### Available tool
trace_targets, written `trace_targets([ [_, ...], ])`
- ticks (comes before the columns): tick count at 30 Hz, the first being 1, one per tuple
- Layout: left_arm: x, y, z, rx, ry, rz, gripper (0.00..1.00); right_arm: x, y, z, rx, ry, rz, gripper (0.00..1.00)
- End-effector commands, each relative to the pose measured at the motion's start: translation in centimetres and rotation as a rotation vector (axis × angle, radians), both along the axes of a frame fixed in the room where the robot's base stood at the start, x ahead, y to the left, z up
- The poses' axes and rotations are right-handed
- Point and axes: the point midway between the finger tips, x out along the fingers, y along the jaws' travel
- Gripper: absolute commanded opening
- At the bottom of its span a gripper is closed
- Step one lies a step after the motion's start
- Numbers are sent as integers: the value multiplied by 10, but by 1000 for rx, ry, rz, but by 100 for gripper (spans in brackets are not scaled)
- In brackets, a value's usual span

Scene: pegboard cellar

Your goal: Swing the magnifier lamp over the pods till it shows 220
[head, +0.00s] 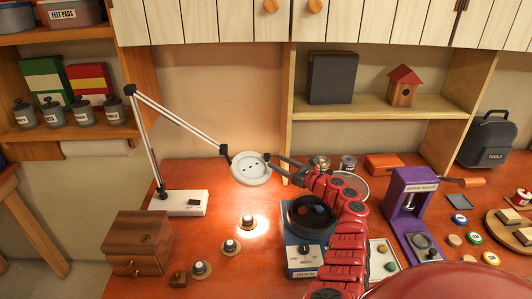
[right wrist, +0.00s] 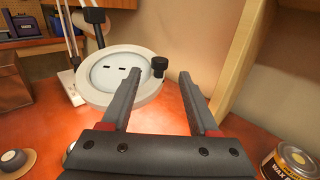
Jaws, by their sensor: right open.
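The magnifier lamp has a jointed white arm and a round white head (head: 250,168), lit, with a dark spot or dashes in its lens. In the right wrist view the head (right wrist: 152,96) shows two dark dashes in the lens and a black knob (right wrist: 159,66) on its rim. Its white base (head: 182,204) stands at the left. My left gripper is out of view.
A blue roaster-like machine (head: 303,260) stands under my right arm. A wooden drawer box (head: 139,243) is at the front left, a purple badge maker (head: 410,205) at the right. A shelf upright (right wrist: 245,55) rises right of the gripper, with a wax tin (right wrist: 291,162) below.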

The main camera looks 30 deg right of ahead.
Motion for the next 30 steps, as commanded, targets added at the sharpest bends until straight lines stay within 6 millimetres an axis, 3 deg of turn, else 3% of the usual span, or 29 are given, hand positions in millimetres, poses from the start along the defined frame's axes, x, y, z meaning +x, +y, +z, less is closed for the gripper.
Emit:
trace_targets([
  [7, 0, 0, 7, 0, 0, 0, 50, 37, 10, 3, 3, -1, 3, 61],
  [12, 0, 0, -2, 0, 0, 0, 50, 53, 11, -2, 8, -2, -4, 61],
  [27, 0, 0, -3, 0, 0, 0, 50, 63, 16, -1, 0, 2, 1, 61],
  [30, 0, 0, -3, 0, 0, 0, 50, 63, 16, -1, 0, 2, 1, 43],
])
